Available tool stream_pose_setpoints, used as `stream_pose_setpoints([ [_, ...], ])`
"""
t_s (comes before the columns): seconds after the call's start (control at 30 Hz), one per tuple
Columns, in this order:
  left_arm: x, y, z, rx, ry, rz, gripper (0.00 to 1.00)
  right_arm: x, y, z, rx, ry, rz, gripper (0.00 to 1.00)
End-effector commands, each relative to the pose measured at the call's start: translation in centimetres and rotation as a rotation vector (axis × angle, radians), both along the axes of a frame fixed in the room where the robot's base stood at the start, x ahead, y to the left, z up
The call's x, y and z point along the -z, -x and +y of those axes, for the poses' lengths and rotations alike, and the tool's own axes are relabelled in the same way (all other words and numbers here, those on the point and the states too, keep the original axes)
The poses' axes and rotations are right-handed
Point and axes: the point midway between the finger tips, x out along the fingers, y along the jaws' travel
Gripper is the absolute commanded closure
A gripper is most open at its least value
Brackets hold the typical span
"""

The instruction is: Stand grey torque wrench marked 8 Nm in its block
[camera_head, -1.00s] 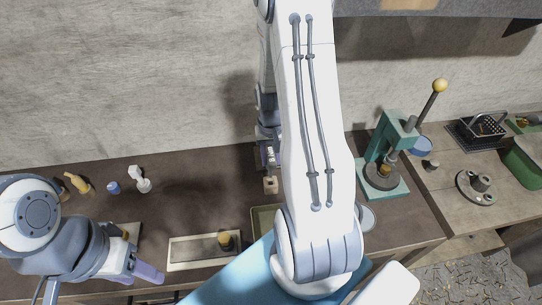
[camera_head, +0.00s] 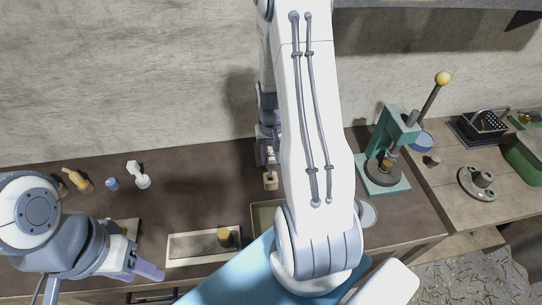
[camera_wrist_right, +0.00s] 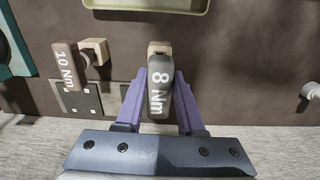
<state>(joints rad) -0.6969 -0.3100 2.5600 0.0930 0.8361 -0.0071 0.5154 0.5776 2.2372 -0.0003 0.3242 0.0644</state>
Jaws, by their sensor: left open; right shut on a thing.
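The grey torque wrench (camera_wrist_right: 158,90), marked 8 Nm, is between the purple fingers of my right gripper (camera_wrist_right: 160,84) in the right wrist view. The gripper is shut on it. A beige block-like piece (camera_wrist_right: 158,47) shows at the wrench's far end; whether the wrench is seated in it cannot be told. In the head view my right gripper (camera_head: 269,156) is partly hidden by my arm, with a beige piece (camera_head: 270,181) just below it. My left gripper (camera_head: 146,270) is open at lower left, far from the wrench.
A brown wrench marked 10 Nm (camera_wrist_right: 67,66) is left of the grey one, near another beige piece (camera_wrist_right: 95,50) and a metal plate (camera_wrist_right: 90,100).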

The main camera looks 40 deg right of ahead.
Motion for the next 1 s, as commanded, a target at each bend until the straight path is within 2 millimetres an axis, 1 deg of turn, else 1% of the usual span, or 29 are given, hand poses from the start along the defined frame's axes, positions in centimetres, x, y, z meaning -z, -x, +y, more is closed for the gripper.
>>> stream_pose_setpoints([
  [0.57,0.0,0.0,0.0,0.0,0.0,0.0,0.5,0.1,0.0,0.0,0.0,0.001,-0.001,1.0],
  [1.0,1.0,0.0,0.0,0.0,0.0,0.0,0.5,1.3,0.0,0.0,0.0,0.001,-0.001,1.0],
])
